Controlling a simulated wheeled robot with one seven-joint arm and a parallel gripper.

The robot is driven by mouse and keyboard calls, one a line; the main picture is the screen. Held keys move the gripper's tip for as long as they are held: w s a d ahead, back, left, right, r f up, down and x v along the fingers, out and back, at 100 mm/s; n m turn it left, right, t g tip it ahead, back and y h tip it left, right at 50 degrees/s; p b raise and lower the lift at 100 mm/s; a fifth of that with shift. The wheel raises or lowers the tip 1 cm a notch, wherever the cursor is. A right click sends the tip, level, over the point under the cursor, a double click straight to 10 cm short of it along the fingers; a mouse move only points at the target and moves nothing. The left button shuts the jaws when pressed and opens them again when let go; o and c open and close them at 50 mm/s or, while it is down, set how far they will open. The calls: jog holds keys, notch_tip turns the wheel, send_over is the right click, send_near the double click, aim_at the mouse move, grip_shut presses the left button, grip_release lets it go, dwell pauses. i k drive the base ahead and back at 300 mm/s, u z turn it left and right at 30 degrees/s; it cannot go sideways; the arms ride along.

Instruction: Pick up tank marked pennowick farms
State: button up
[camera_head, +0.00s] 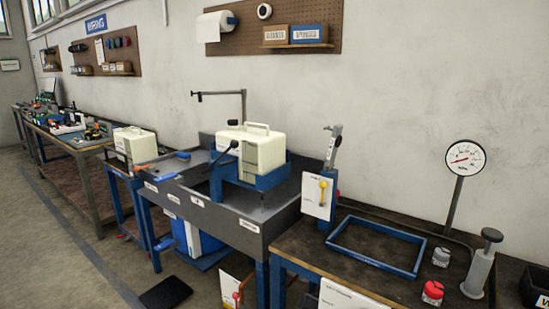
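A white tank (272,150) with a top handle sits upright in a blue cradle (277,179) on a grey bench, near the middle of the view. A black-knobbed lever stands in front of its left part. A second white tank (141,146) with a handle stands farther back on the left, on a blue stand (120,171). A pale label shows on its left face, but the print is too small to read. I cannot tell which tank is marked Pennowick Farms. My gripper is not in view.
The grey bench (262,219) has a raised rim. A dark table (345,272) at right holds an empty blue frame (343,254), a red button (433,291), a gauge (465,158) and a hand pump (480,268). A black mat (166,293) lies on the floor. Open floor is at left.

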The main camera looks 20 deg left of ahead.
aim_at(260, 152)
jog(key=k, duration=1.4)
jog(key=u, duration=1)
jog(key=i, duration=1.1)
jog(key=u, duration=0.85)
jog(key=i, duration=1.6)
jog(key=z, duration=0.85)
jog(key=i, duration=0.9)
jog(key=z, duration=0.85)
